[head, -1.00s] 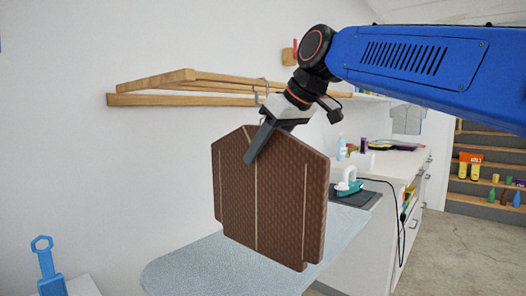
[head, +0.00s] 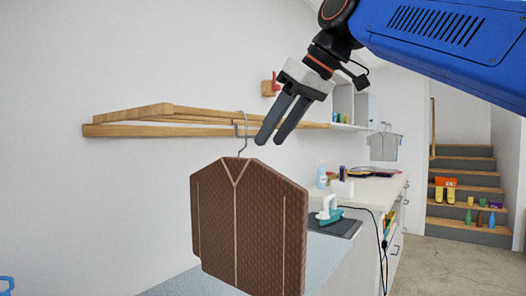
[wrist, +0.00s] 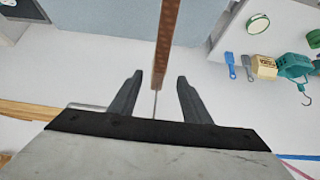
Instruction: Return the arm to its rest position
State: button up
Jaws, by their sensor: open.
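My gripper (head: 271,139) is open and empty, above and to the right of a brown garment panel on a hanger (head: 250,225). The garment hangs by its metal hook from the wooden wall rack (head: 150,131). In the wrist view my gripper (wrist: 158,75) has its two dark fingers spread, with the brown garment (wrist: 166,40) seen edge-on between and beyond them. From the head view the fingers stand apart from the garment. My blue arm reaches in from the upper right.
Below is a pale blue ironing board (head: 190,284). A counter (head: 372,190) with a teal iron (head: 328,210) stands to the right. Stairs (head: 465,190) with several bottles are at the far right.

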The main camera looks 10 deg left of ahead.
jog(key=shift+v, duration=1.15)
jog(key=s+d+f+m+t+h, duration=0.3)
jog(key=d+f+m, duration=0.5)
jog(key=d+f, duration=1.45)
jog(key=s+d+f+m+h, duration=0.1)
jog(key=s+d+f, duration=0.3)
jog(key=f, duration=0.5)
jog(key=s+d+f+m+h, duration=0.1)
jog(key=s+d+f, duration=0.4)
jog(key=f, duration=0.5)
jog(key=s+d+f+m+g+h, duration=0.1)
jog(key=s+d+f+m+h, duration=0.1)
jog(key=d+f, duration=0.5)
notch_tip(320, 180, down, 3)
jog(key=s+m, duration=0.1)
jog(key=s, duration=0.1)
jog(key=shift+s+d+f+m, duration=0.25)
jog(key=shift+s+d+m, duration=0.05)
jog(key=shift+s+d, duration=0.1)
jog(key=shift+c, duration=0.4)
